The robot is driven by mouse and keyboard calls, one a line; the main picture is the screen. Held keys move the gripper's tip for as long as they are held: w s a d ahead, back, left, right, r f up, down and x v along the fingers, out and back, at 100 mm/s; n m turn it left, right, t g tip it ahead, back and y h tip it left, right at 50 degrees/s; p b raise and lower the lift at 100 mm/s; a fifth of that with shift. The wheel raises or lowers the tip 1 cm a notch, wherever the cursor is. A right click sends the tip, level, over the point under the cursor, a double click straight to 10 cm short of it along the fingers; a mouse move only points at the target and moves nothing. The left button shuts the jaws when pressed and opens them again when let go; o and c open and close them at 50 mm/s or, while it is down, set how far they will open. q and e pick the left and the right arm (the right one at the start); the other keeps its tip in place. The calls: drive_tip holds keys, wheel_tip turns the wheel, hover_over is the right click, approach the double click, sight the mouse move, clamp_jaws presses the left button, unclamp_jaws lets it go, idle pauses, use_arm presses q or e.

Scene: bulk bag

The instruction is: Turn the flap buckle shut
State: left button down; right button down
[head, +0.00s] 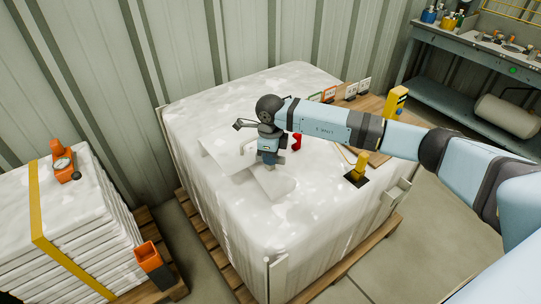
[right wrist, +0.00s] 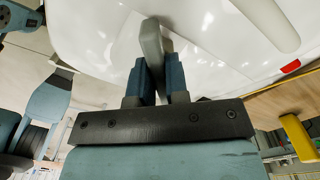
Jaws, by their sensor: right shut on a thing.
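The white bulk bag (head: 220,215) stands like a large block, with pale flap pieces (head: 272,183) on its top. My right gripper (head: 269,160) points down at the middle of the bag's top, and the arm link hides part of what is there. In the right wrist view, the blue fingers of the right gripper (right wrist: 155,82) are shut on a grey bar-like piece, the flap buckle (right wrist: 152,42), which sticks out beyond the fingertips. The bag's glossy white surface (right wrist: 225,45) lies close behind it. The buckle's turn angle is hard to tell. My left gripper is not in view.
A wooden pallet (head: 222,257) carries the bag. A red piece (head: 297,142) and a yellow post on a black base (head: 357,168) are right of the gripper. A strapped stack of white sacks (head: 75,245) stands left, a grey workbench (head: 470,50) at the back right.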

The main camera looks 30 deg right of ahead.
drive_tip(key=m, duration=0.4)
drive_tip(key=shift+m, duration=0.3)
drive_tip(key=shift+r+m+p, duration=0.1)
drive_tip(key=shift+m+p, duration=0.4)
drive_tip(key=shift+m, duration=1.4)
drive_tip(key=c, duration=1.1)
unclamp_jaws()
drive_tip(key=shift+r, duration=0.5)
wheel_tip(320, 180, up, 13)
drive_tip(key=shift+f, duration=0.15)
